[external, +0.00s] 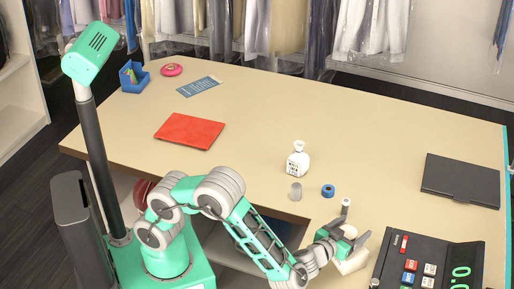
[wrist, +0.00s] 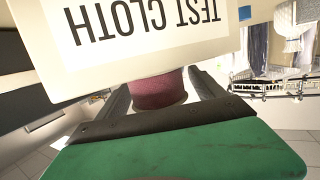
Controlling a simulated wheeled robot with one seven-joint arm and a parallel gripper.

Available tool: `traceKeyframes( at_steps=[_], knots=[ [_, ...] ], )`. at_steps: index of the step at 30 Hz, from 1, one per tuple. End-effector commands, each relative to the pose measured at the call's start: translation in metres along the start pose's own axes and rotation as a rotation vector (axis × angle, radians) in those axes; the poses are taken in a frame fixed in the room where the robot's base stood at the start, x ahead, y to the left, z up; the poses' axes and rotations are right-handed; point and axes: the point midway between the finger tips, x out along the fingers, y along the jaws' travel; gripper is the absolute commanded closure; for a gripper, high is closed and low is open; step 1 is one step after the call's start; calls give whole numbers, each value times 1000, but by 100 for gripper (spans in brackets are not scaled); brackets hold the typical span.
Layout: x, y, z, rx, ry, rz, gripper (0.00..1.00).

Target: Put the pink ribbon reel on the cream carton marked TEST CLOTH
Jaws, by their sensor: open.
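The cream carton marked TEST CLOTH (wrist: 185,48) fills the top of the wrist view, its lettering upside down. It also shows at the table's front right in the external view (external: 353,263). The pink ribbon reel (wrist: 159,90) is between the two fingers of my gripper (wrist: 160,96) in the wrist view, its edge meeting the carton's edge in the picture. The fingers are apart, one on each side of the reel. In the external view my gripper (external: 352,227) is just above the carton, and the reel is mostly hidden there.
A dark register with coloured keys (external: 418,268) stands right of the carton. A blue tape roll (external: 328,190), a grey thimble-like piece (external: 295,191) and a white bottle (external: 298,160) stand to the left. A black flat case (external: 460,180) lies behind right.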

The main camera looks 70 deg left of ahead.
Motion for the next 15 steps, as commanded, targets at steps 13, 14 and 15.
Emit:
traceKeyframes(
  at_steps=[13,14,15],
  knots=[
    [-102,2,1,-1,1,6,22],
    [-106,1,1,0,1,4,22],
    [-112,1,1,0,1,4,22]
  ],
)
